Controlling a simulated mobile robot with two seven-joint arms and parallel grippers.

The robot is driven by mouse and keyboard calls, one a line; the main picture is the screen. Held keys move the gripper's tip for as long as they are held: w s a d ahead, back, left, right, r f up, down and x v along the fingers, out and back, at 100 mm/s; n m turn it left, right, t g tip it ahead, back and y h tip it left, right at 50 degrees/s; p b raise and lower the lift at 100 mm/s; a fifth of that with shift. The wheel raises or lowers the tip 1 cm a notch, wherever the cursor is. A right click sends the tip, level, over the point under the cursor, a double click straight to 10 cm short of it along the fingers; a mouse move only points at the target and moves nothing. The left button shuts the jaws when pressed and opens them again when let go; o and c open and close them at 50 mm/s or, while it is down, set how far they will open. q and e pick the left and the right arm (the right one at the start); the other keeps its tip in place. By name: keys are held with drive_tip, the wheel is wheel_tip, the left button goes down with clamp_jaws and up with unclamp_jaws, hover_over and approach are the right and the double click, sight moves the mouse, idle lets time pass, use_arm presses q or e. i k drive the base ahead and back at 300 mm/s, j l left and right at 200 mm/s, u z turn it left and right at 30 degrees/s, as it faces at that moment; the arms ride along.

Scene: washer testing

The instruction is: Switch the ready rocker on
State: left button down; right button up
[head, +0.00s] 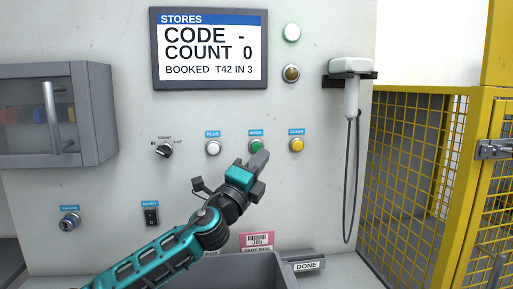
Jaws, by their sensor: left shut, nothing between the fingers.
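The ready rocker (151,217) is a small black switch under a blue label on the grey panel, at the lower left in the head view. Its set position is too small to tell. My left gripper (260,158) is shut and empty. It is up and to the right of the rocker, with its fingertips in front of or near the green button (256,145); I cannot tell if they touch it. My left arm comes in from the bottom left and passes below and right of the rocker. My right gripper is not in view.
A selector knob (165,150), a white button (213,147) and a yellow button (297,145) are on the panel. A key switch (69,222) is left of the rocker. A screen (210,48) reads COUNT 0. A scanner (350,85) hangs right. A grey bin (240,268) is below.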

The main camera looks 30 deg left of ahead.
sight(151, 216)
drive_tip(key=k+j, duration=0.1)
drive_tip(key=k, duration=0.9)
